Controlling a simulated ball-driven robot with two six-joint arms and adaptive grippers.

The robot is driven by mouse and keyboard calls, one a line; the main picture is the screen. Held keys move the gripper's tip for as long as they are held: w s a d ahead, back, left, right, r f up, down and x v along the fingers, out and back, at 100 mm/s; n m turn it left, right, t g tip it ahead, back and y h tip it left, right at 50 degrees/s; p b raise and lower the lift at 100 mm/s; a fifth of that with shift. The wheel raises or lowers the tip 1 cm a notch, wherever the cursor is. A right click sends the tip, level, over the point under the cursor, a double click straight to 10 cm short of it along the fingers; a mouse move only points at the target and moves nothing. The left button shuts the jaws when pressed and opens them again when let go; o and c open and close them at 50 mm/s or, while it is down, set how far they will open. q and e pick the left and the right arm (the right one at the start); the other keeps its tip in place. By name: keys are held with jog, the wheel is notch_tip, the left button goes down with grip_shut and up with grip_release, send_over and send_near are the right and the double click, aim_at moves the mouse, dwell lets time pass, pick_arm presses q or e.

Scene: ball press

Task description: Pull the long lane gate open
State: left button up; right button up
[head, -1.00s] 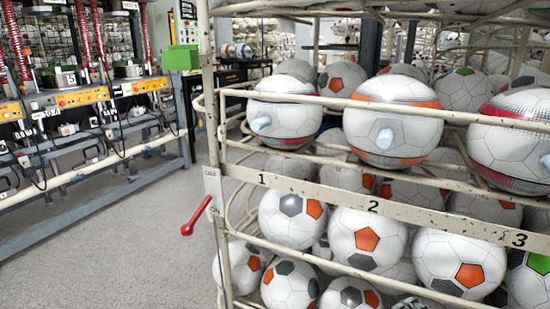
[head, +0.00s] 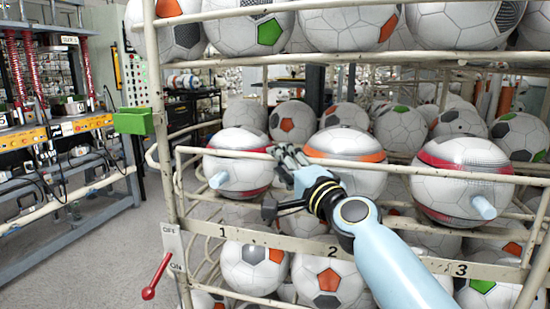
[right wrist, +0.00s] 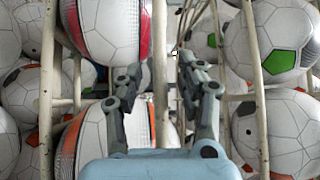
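The long lane gate (head: 230,153) is a cream tube frame across the front of the ball rack, in front of three large balls in the head view. My right gripper (head: 277,183) is at the gate's top bar, between the first ball (head: 240,175) and the second ball (head: 350,176). In the right wrist view, a cream bar (right wrist: 160,70) runs between the two fingers of the right gripper (right wrist: 158,78). The fingers are spread, with gaps beside the bar. The right arm hides part of the second ball and the gate. My left gripper is in neither view.
A numbered rail (head: 290,241) runs below the gate. A red lever (head: 151,289) sticks out at the rack's left post, under an OFF/ON plate (head: 173,247). A green box (head: 133,121) stands left. Floor at left is clear. Balls fill the rack above and below.

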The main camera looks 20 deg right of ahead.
jog(key=shift+x, duration=1.35)
grip_shut()
jog(key=shift+f, duration=0.1)
